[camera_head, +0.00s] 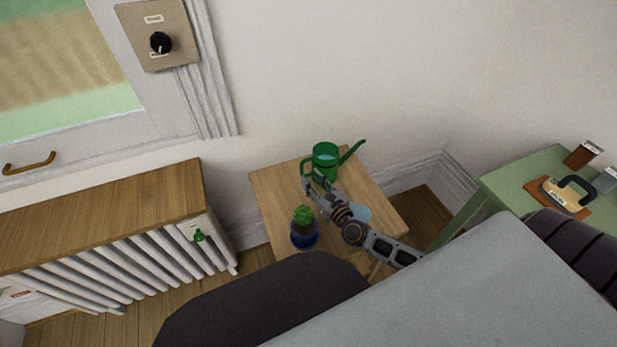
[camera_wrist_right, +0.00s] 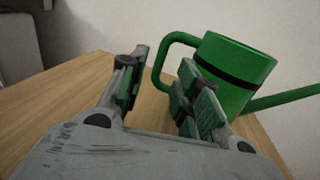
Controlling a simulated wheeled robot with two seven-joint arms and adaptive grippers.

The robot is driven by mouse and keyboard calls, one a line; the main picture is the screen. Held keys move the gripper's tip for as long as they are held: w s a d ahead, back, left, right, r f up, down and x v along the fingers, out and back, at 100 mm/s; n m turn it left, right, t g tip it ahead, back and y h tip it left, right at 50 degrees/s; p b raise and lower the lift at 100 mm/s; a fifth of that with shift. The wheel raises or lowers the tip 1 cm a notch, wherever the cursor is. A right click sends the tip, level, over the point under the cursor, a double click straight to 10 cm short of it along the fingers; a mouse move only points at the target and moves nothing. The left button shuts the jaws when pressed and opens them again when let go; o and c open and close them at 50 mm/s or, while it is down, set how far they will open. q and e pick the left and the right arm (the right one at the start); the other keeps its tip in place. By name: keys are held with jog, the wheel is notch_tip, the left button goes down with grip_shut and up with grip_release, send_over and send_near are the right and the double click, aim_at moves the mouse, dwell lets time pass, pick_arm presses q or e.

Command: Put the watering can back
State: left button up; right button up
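The green watering can (camera_head: 325,157) stands upright on the small wooden table (camera_head: 268,184), near its back edge. Its spout points right and its handle faces left. My right gripper (camera_head: 313,181) is at the handle side of the can. In the right wrist view, the fingers (camera_wrist_right: 160,88) are apart, and part of the can's handle (camera_wrist_right: 164,58) shows in the gap between them. The right finger overlaps the can (camera_wrist_right: 238,72) in that view, so contact cannot be told. A light blue round patch (camera_head: 361,212) lies on the table, partly behind my arm. My left gripper is not in view.
A cactus in a blue pot (camera_head: 304,236) stands at the table's front left, close to my right arm. A wood-topped radiator (camera_head: 110,208) is left. A green table (camera_head: 504,185) with an iron-like object (camera_head: 563,195) is right. The wall is close behind the can.

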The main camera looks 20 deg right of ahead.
jog(key=shift+s+d, duration=0.2)
jog(key=shift+s, duration=1.15)
jog(key=shift+s+d, duration=0.2)
jog(key=shift+s, duration=1.1)
